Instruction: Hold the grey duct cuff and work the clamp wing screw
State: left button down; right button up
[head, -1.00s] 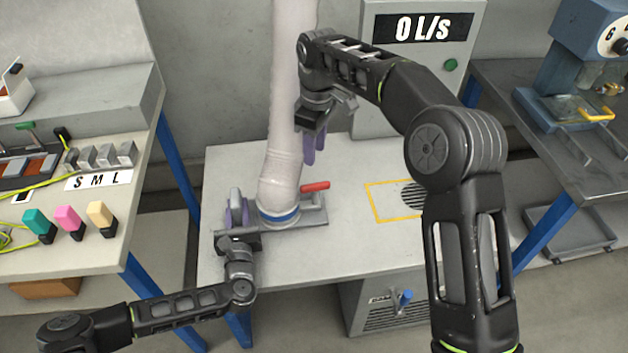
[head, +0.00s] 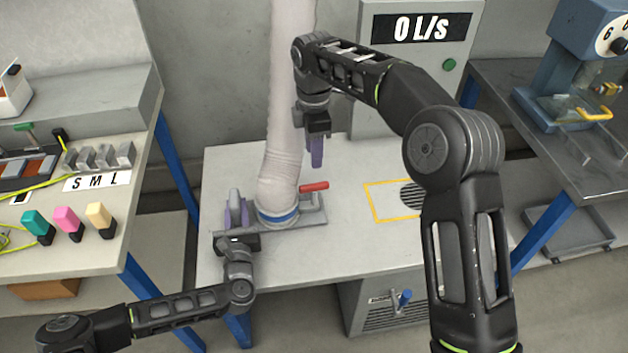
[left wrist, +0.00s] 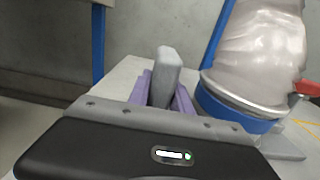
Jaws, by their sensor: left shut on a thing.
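The pale duct (head: 284,160) comes down to the bench, with a blue band (head: 278,216) around its foot above a grey base plate (head: 312,217). A red handle (head: 314,187) sticks out on the right of the foot; I cannot tell whether it is the wing screw. My left gripper (head: 237,215) is shut on a grey upright tab (head: 235,196), apparently the cuff's grip, left of the duct. The left wrist view shows the tab (left wrist: 166,77) between purple fingers. My right gripper (head: 316,155) hangs fingers down, right of the duct and above the red handle, apart from both. Its finger gap is unclear.
The bench (head: 350,235) is clear to the right, up to a yellow outlined square (head: 400,200) with a dark grille. A flow display (head: 420,28) reads 0 L/s behind. A side table (head: 95,225) holds coloured plugs at left; a blue machine (head: 585,60) stands right.

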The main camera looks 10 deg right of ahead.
aim_at(314, 185)
notch_tip(314, 185, down, 11)
jog(key=shift+r, duration=0.1)
dwell(0.3)
grip_shut()
dwell(0.5)
